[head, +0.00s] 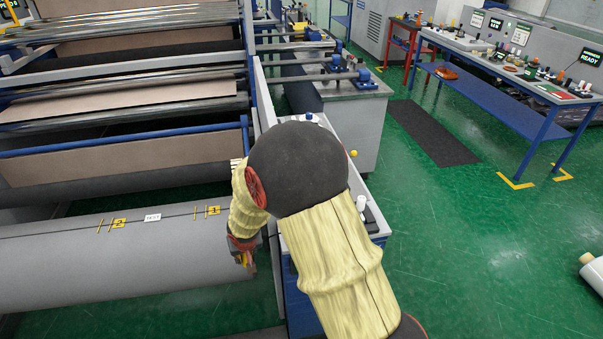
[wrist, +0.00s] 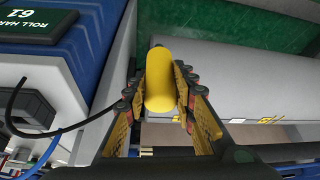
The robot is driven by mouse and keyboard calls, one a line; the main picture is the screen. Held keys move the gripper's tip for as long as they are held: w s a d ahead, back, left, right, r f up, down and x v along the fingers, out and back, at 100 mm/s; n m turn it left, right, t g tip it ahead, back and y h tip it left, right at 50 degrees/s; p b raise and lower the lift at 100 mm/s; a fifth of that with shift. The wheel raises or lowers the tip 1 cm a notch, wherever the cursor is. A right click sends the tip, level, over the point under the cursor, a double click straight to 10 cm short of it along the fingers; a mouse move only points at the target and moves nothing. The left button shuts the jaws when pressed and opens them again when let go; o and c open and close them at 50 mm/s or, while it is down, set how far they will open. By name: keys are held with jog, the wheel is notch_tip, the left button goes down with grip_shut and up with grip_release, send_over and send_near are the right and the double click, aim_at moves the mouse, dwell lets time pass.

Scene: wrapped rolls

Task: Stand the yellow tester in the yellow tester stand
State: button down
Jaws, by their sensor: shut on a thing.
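My gripper (head: 243,256) hangs beside the right end of the big grey roll in the head view. In the wrist view my gripper (wrist: 168,95) is shut on the yellow tester (wrist: 160,80), whose rounded yellow body shows between the fingers. The tester's lower part is hidden by the fingers. In the head view my arm and gripper hide most of the tester. I cannot make out the yellow tester stand for certain in either view.
The large grey roll (head: 60,258) carries yellow marks and a white label. A blue and grey cabinet (head: 300,300) stands right beside my arm. The wrist view shows a roll-hardness display (wrist: 38,30) and a black cable (wrist: 20,125).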

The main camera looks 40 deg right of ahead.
jog(key=s+d+r+m+g+h+p, duration=0.1)
jog(key=s+d+r+m+p, duration=0.1)
jog(key=d+r+p, duration=0.3)
jog(key=s+d+r+m+h+p, duration=0.1)
jog(key=d+r+m+p, duration=0.4)
jog(key=d+r, duration=0.8)
jog(key=shift+s+d+r+m+g+h+p, duration=0.2)
jog(key=shift+s+d+m+g+h+p, duration=0.15)
jog(key=shift+s+d+p, duration=0.35)
jog(key=shift+d+b, duration=0.2)
jog(key=shift+b, duration=0.4)
notch_tip(320, 180, down, 6)
jog(key=b, duration=0.6)
jog(key=shift+r, duration=0.1)
jog(key=shift+b, duration=1.05)
jog(key=shift+f+b, duration=2.1)
jog(key=shift+b, duration=0.15)
